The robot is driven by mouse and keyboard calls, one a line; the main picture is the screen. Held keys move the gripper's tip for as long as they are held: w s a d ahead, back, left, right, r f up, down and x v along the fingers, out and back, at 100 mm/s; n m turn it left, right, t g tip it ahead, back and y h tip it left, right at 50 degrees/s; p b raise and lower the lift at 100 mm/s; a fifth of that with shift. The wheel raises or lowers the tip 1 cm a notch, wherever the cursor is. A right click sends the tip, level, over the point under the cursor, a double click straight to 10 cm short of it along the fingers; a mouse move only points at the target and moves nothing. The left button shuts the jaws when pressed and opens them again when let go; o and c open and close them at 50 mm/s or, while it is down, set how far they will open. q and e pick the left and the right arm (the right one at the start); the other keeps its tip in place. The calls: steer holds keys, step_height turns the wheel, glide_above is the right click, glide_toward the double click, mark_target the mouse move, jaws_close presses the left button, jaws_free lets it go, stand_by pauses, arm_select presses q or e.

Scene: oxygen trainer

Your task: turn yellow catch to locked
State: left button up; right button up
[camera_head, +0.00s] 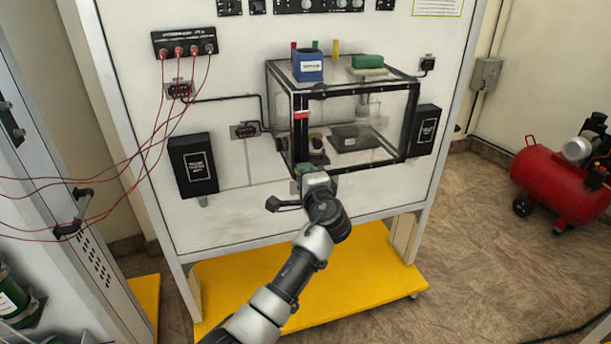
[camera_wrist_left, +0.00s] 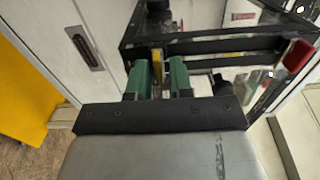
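The yellow catch (camera_wrist_left: 158,66) is a small upright yellow piece on the dark frame of the clear box, seen in the left wrist view. My left gripper (camera_wrist_left: 161,80) has its two green fingers apart, one on each side of the catch in that view, with a gap showing on both sides. In the head view my left gripper (camera_head: 304,174) is at the lower front edge of the clear box (camera_head: 353,170), and I cannot make out the catch there. My right gripper is not in view.
A red piece (camera_head: 302,115) sits on the box's front post. A blue container (camera_head: 308,65) and a green block (camera_head: 367,61) stand on top. Black boxes (camera_head: 193,165) flank it on the white panel. A yellow base (camera_head: 370,270) lies below. A red compressor (camera_head: 560,185) stands right.

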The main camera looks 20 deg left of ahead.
arm_select(q)
steer(key=shift+o, duration=0.8)
steer(key=shift+f, duration=0.1)
steer(key=b+v, duration=0.3)
steer(key=v, duration=0.7)
steer(key=shift+s+d, duration=0.3)
